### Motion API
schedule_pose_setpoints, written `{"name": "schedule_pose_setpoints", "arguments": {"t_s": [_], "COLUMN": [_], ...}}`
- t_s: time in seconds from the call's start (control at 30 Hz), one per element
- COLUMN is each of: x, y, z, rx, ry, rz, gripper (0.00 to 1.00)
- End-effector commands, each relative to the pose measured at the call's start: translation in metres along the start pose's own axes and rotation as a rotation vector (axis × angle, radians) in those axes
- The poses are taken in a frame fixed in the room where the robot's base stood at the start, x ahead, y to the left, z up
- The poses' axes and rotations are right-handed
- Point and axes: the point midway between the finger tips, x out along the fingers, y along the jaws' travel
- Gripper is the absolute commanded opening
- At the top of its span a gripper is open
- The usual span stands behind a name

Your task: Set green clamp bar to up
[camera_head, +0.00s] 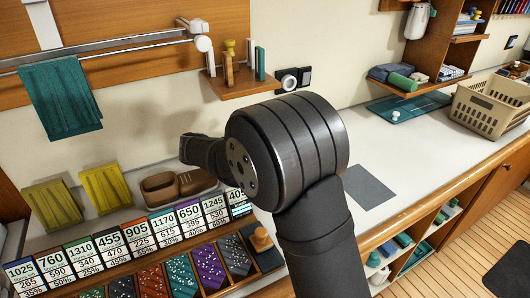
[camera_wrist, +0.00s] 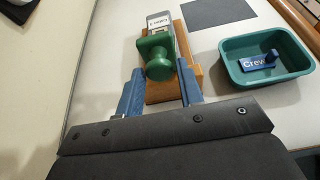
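In the wrist view, a green bar with a rounded knob end (camera_wrist: 159,66) stands on a wooden block (camera_wrist: 160,91), in front of a grey plate with a small white label (camera_wrist: 159,22). It seems to be the green clamp bar; I cannot tell its exact setting. My gripper (camera_wrist: 160,84) has its two blue fingers apart, one on each side of the knob, with a visible gap to it. The knob is not clasped. In the head view, my dark arm covers the middle, and neither the fingers nor the clamp bar can be made out there.
A green tray (camera_wrist: 233,74) holding a blue "Crew" tag (camera_wrist: 260,61) stands right of the block. A grey mat (camera_wrist: 221,11) lies beyond.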

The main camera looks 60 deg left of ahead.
Motion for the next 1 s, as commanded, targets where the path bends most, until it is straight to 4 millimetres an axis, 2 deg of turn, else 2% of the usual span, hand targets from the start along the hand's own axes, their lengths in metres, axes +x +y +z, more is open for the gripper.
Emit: {"name": "schedule_pose_setpoints", "arguments": {"t_s": [0.03,0.17,0.33,0.6,0.87,0.9,1.0], "x": [0.000,0.000,-0.001,-0.005,-0.005,-0.005,-0.005], "y": [0.000,0.000,0.000,0.000,0.000,0.000,0.000], "z": [0.000,0.000,-0.002,-0.012,-0.011,-0.011,-0.011], "rx": [0.000,0.000,-0.002,0.000,0.001,0.001,0.001], "ry": [0.000,0.000,-0.019,-0.163,-0.171,-0.171,-0.170], "rz": [0.000,0.000,-0.001,-0.001,0.001,0.001,0.001], "gripper": [0.24,0.00,0.00,0.00,0.00,0.30,0.49]}}
